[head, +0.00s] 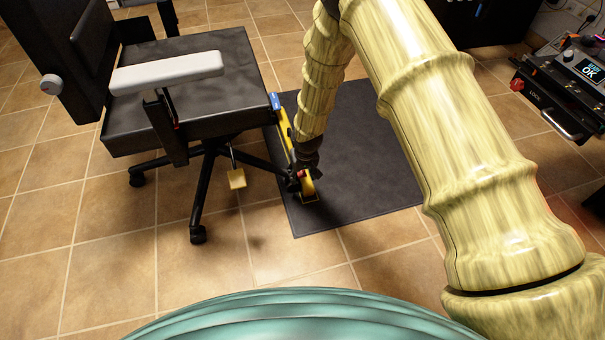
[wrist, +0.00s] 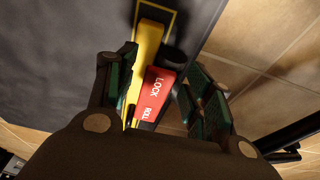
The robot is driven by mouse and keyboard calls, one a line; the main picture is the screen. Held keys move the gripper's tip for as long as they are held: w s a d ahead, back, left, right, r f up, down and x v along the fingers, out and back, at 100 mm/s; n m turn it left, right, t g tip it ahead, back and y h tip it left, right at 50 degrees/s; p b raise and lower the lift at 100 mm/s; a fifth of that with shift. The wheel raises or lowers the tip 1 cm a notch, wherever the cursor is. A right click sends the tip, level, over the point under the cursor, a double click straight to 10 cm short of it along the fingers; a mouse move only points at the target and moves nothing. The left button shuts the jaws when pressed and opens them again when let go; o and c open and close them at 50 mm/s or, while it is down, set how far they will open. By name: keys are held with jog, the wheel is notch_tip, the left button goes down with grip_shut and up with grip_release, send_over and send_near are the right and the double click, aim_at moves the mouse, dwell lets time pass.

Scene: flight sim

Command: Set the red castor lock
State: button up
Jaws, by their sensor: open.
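In the head view the red lock (head: 302,174) is a small patch low on the yellow part, near the mat's front left edge. My gripper (wrist: 158,85) is open, with one green-padded finger on each side of the pedal and bar. I cannot tell whether either finger touches it. In the head view my gripper (head: 304,168) points down at the lock and partly hides it.
A black office chair (head: 180,75) with a pale armrest stands close on the left, its legs near the lock. A dark mat (head: 365,150) lies under the arm. A console with an "OK" screen (head: 588,70) stands at the right. Tiled floor in front is clear.

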jog(key=v, duration=1.1)
jog(key=shift+r, duration=0.35)
jog(key=shift+s, duration=0.1)
